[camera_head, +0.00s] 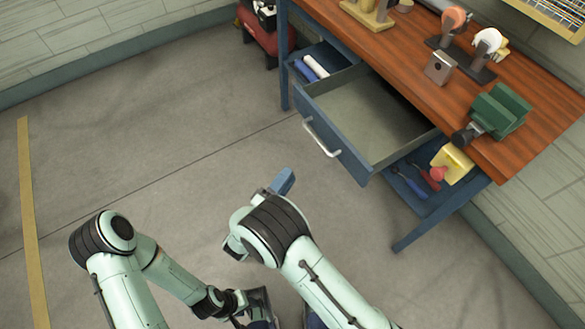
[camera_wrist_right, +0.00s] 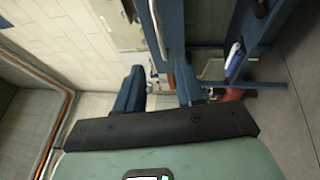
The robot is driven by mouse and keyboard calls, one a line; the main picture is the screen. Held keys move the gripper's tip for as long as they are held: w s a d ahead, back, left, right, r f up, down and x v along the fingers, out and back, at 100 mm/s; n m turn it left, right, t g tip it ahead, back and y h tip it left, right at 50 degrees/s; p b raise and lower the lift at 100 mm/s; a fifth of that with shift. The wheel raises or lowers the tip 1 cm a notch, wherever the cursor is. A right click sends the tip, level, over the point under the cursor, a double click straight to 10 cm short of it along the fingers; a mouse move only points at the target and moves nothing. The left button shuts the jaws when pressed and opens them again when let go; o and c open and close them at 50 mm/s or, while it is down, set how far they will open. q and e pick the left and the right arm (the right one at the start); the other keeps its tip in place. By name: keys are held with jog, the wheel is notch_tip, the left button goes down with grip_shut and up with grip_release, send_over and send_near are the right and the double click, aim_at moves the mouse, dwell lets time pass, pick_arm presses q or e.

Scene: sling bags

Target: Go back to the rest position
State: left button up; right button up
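My right gripper (camera_head: 284,181) is over the floor in front of the workbench, apart from the open drawer. In the head view one blue finger shows beyond the pale green arm. In the right wrist view its two blue fingers (camera_wrist_right: 158,74) stand apart with nothing between them. My left gripper (camera_head: 259,305) is low at the bottom edge of the head view, beside the right arm. It is dark and partly cut off, so its opening does not show.
The workbench (camera_head: 400,55) has a wooden top with a green vise (camera_head: 497,112) and several tools. Its blue drawer (camera_head: 335,150) is pulled out and looks empty. A lower shelf (camera_head: 433,200) holds tools. The floor at left is clear.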

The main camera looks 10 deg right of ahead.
dwell(0.6)
jog(key=w+d+f+m+g+y+p, duration=0.1)
jog(key=w+d+f+y+p, duration=0.1)
jog(key=d+f+y+p, duration=0.25)
jog(key=s+d+f+m+g+y+p, duration=0.1)
jog(key=s+d+f+m+g+y, duration=0.1)
jog(key=s+d+f+g+y, duration=0.3)
jog(key=s+d+f+m+y+p, duration=0.1)
jog(key=s+f+m+p, duration=0.15)
jog(key=f, duration=0.55)
jog(key=s+a+r+m+g+y+p, duration=0.1)
jog(key=s+m+g+y+p, duration=0.1)
jog(key=s, duration=0.8)
jog(key=s+a+r+m+g+y+p, duration=0.1)
jog(key=s+m+g+y, duration=0.4)
jog(key=s, duration=0.6)
jog(key=shift+a+m+g+p, duration=0.45)
jog(key=shift+m+g, duration=0.3)
jog(key=shift+g, duration=0.35)
